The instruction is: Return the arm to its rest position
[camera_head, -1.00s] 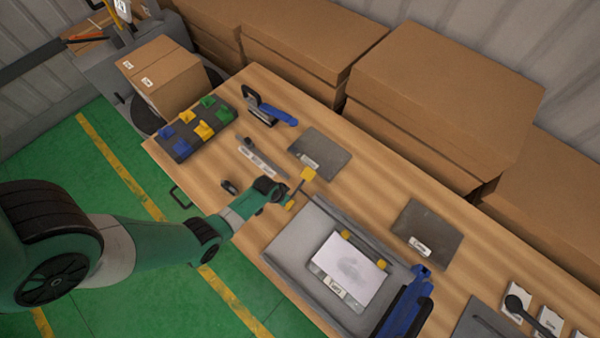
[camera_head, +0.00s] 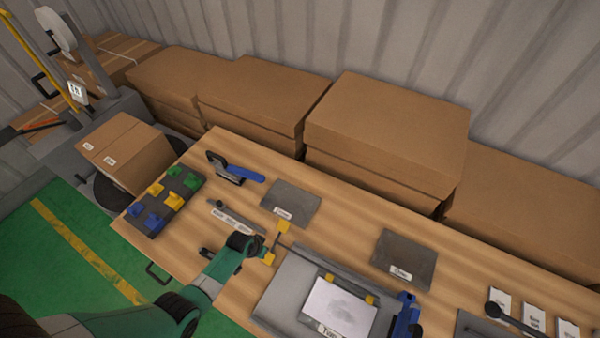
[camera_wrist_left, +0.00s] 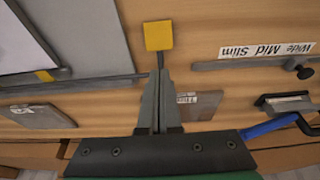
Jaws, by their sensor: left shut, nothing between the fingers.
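My left arm comes in from the lower left in the head view. Its gripper (camera_head: 264,248) is above the table, beside the left edge of the grey plate (camera_head: 271,302). In the left wrist view the fingers (camera_wrist_left: 158,75) are together and empty. A yellow square piece (camera_wrist_left: 158,36) on a thin stem shows just past the fingertips; whether the fingers touch it I cannot tell. Yellow pieces (camera_head: 283,227) also show close by the gripper in the head view. My right gripper is not in view.
The wooden table (camera_head: 345,225) holds a tray of coloured clips (camera_head: 158,205), a blue-handled tool (camera_head: 235,170), dark plates (camera_head: 406,259) and a white sheet (camera_head: 340,306). Cardboard boxes (camera_head: 390,125) stand behind it. Green floor (camera_head: 75,255) is open at left.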

